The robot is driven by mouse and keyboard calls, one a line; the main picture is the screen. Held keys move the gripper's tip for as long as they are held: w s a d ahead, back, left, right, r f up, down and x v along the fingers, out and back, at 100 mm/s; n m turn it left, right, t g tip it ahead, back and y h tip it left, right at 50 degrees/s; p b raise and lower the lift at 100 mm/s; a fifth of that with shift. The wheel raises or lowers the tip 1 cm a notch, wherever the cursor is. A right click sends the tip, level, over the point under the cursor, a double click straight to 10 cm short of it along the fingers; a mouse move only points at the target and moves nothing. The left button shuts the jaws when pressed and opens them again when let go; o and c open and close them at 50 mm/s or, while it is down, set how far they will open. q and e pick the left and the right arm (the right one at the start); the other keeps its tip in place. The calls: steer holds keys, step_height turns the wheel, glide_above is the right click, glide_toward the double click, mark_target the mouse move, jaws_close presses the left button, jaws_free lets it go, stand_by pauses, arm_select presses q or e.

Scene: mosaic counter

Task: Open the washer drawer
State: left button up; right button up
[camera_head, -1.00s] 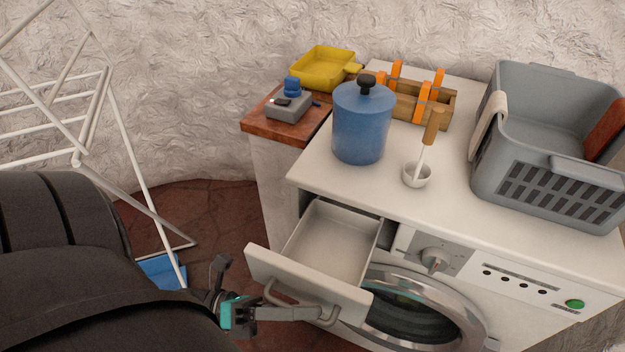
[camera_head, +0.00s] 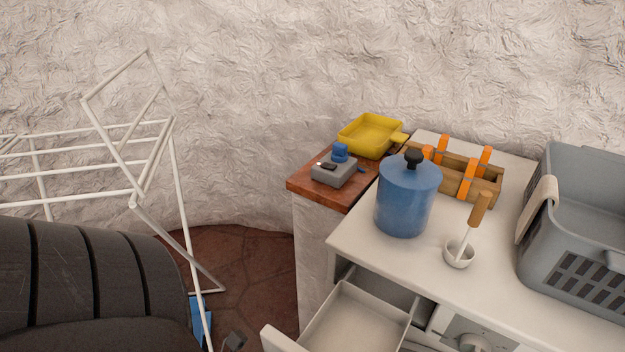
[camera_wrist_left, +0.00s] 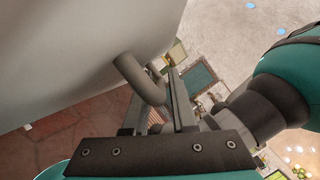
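The washer drawer (camera_head: 352,325) is pulled out from the upper left of the white washing machine. Its empty inside shows in the head view, and its front is partly cut off by the bottom edge. In the left wrist view the pale drawer front (camera_wrist_left: 70,50) fills the upper left, with the grey curved handle (camera_wrist_left: 138,78) standing out from it. My left gripper (camera_wrist_left: 158,100) is at this handle, its fingers on either side of the handle's near end. A gap shows between the fingers, and I cannot tell whether they press on the handle. My right gripper is in neither view.
A white drying rack (camera_head: 185,210) stands at left. Floor (camera_head: 245,270) shows between rack and counter.

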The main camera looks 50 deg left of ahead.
arm_select(q)
steer(key=shift+s, duration=0.1)
stand_by(0.4)
steer(key=shift+s+a+f, duration=0.15)
steer(key=shift+a, duration=0.15)
steer(key=b+v, duration=0.2)
steer(key=v, duration=1.2)
steer(key=shift+s+a, duration=0.15)
steer(key=shift+a, duration=0.05)
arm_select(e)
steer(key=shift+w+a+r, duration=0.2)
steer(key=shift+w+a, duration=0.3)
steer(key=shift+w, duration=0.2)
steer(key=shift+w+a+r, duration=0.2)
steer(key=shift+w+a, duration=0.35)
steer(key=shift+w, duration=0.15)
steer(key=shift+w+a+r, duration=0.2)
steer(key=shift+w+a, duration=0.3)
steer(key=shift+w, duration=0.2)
